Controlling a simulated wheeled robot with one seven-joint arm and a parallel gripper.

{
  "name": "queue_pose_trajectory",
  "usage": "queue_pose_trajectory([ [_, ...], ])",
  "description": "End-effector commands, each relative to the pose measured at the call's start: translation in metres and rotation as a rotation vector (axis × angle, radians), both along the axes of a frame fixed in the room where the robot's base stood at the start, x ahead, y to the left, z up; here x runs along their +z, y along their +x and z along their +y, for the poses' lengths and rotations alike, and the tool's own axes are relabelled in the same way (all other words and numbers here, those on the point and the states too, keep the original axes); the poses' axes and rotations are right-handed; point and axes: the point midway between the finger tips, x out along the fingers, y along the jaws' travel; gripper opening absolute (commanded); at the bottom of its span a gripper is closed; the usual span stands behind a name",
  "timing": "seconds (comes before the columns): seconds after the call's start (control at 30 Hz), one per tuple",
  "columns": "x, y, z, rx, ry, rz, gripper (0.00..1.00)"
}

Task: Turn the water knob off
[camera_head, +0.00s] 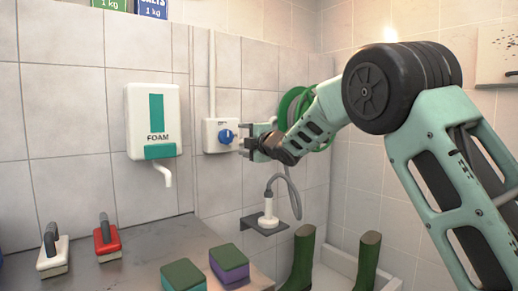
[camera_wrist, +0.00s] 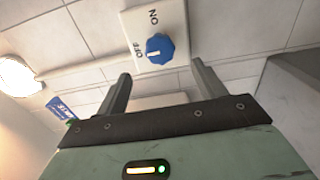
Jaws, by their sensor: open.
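The blue water knob (camera_head: 227,136) sits on a white wall box (camera_head: 211,146) on the tiled wall. In the wrist view the knob (camera_wrist: 160,48) is above and beyond my fingertips, on a plate (camera_wrist: 176,18) lettered ON and OFF. A pale mark on the knob lies on its left side, towards the OFF lettering. My gripper (camera_head: 245,146) is just right of the knob in the head view. Its two fingers (camera_wrist: 160,74) are apart with nothing between them, and the knob looks clear of both.
A white foam dispenser (camera_head: 152,122) hangs left of the box. A green hose (camera_head: 296,106) is behind my wrist. A shower head (camera_head: 268,216) rests on a small shelf below. Brushes, sponges (camera_head: 229,258) and green boots (camera_head: 301,258) are lower down.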

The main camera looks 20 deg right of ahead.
Motion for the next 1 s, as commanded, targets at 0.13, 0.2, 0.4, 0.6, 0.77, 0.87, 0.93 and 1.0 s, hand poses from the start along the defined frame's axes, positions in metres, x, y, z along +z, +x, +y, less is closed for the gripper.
queue_pose_trajectory([
  [0.13, -0.001, -0.032, -0.01, 0.0, 0.002, 0.0, 0.7],
  [0.2, -0.001, -0.045, -0.014, 0.0, 0.002, 0.0, 0.7],
  [0.4, 0.0, -0.068, -0.021, 0.001, 0.001, 0.0, 0.7],
  [0.6, -0.001, -0.074, -0.023, 0.001, 0.0, 0.001, 0.7],
  [0.77, 0.0, -0.073, -0.023, 0.001, 0.0, 0.001, 0.7],
  [0.87, 0.0, -0.073, -0.023, 0.001, 0.0, 0.001, 0.7],
  [0.93, 0.0, -0.073, -0.023, 0.001, 0.0, 0.001, 0.7],
  [1.0, -0.001, -0.074, -0.022, 0.0, 0.004, 0.006, 0.7],
])
